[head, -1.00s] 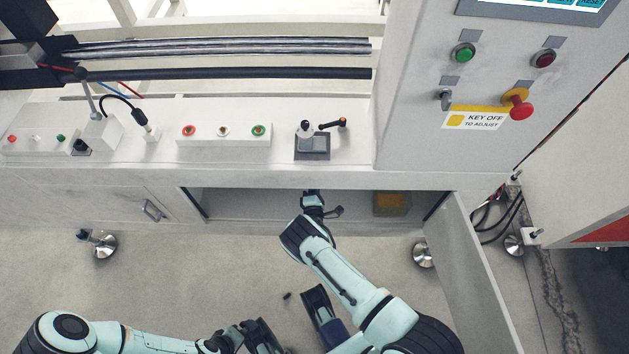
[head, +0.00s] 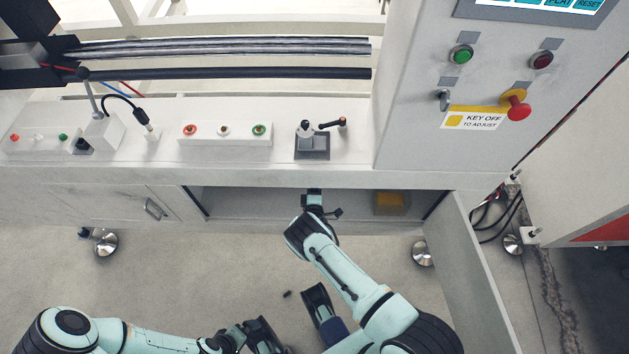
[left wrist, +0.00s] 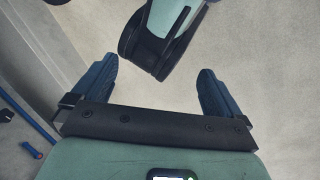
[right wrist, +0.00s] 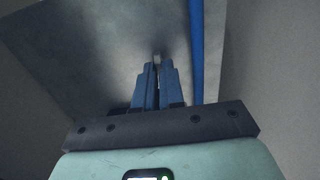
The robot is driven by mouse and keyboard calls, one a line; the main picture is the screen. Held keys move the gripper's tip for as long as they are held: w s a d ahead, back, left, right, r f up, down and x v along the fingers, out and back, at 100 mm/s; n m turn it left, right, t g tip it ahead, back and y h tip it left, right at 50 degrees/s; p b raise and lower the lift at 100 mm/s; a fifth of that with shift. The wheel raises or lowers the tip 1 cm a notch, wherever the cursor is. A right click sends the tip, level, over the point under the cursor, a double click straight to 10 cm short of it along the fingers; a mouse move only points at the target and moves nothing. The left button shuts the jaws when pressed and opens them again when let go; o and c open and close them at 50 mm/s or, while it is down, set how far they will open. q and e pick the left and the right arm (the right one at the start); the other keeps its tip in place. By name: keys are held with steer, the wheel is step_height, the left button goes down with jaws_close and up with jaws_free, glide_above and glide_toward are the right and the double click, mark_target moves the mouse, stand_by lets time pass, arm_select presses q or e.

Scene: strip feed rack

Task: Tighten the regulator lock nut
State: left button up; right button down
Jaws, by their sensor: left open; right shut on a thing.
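My right gripper (right wrist: 160,68) is shut in the right wrist view, its blue fingers close together on a small pale metal piece (right wrist: 157,57), which looks like the regulator lock nut. The fingers hide most of it. In the head view my right arm reaches into the open lower cabinet, and the cabinet's top edge hides the fingertips. The regulator itself cannot be made out. My left gripper (left wrist: 157,82) is open and empty in the left wrist view, its fingers wide apart above the floor, away from the cabinet opening.
A blue hose (right wrist: 196,50) runs just right of the right fingers, along a grey metal panel (right wrist: 90,45). In the cabinet a yellowish box (head: 390,203) stands to the right. The cabinet door (head: 480,265) hangs open on the right.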

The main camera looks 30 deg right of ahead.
steer(key=shift+a, duration=0.1)
steer(key=c, duration=1.2)
jaws_free()
steer(key=shift+c, duration=0.2)
arm_select(q)
steer(key=shift+g, duration=0.5)
steer(key=s+r+p, duration=0.1)
steer(key=s+d+r+p, duration=0.1)
steer(key=s+r+p, duration=0.1)
steer(key=shift+r, duration=0.1)
arm_select(e)
steer(key=v, duration=1.3)
steer(key=shift+s, duration=0.25)
